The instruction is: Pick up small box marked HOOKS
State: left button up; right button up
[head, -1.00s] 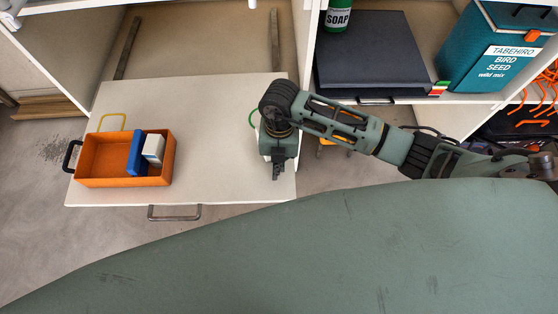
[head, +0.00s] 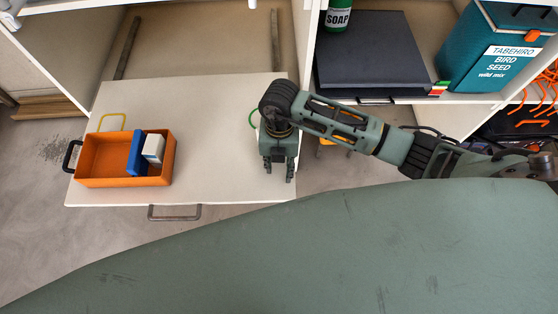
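No lettering reading HOOKS is legible in the head view. A small white box (head: 153,148) stands beside a blue block (head: 136,152) in an orange open bin (head: 92,176) on the pulled-out white board. My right gripper (head: 279,174) points down over the right end of this board, well to the right of the bin. Its two fingers are apart, with nothing seen between them. My gripper and wrist hide part of the board there. My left gripper is out of view.
The white board (head: 215,160) is mostly bare between bin and gripper. A yellow loop (head: 112,115) lies behind the bin, and a green loop (head: 251,119) shows beside my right wrist. The right shelf holds a dark case (head: 370,50), a SOAP container (head: 338,17) and a bird seed box (head: 497,50).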

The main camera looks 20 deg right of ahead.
jog(key=o, duration=0.4)
jog(key=shift+o, duration=0.2)
